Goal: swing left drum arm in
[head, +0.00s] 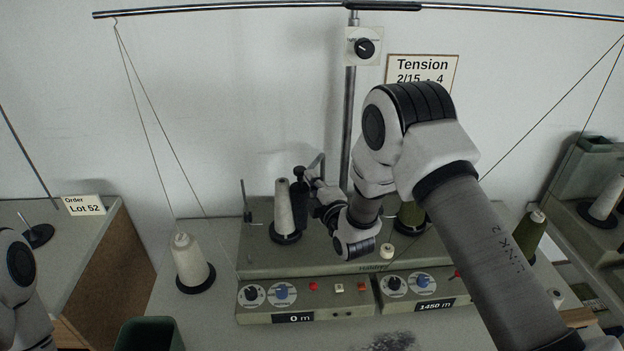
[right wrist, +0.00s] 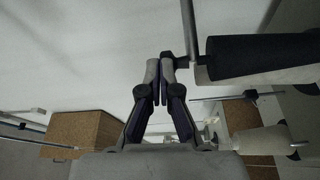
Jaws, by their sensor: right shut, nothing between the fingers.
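The left drum arm is a bent grey rod (head: 319,160) with a black drum (head: 299,206) hanging just right of a pale cone (head: 284,208) on the winder's left spindle. My right gripper (head: 309,178) is shut and empty, close beside the drum arm. In the right wrist view its shut fingertips (right wrist: 160,72) are just left of the drum arm's rod (right wrist: 189,30) and dark bracket. I cannot tell if they touch. The black drum (right wrist: 262,55) lies along the pale cone (right wrist: 265,75) there; whether they touch is unclear. My left gripper is out of view.
The winder's front panel (head: 345,312) has knobs and small buttons. A supply cone (head: 190,262) stands at left, an olive cone (head: 530,235) at right. Threads run up to an overhead bar (head: 230,8). A post (head: 347,130) rises behind my right arm. A dark green bin (head: 148,336) is front left.

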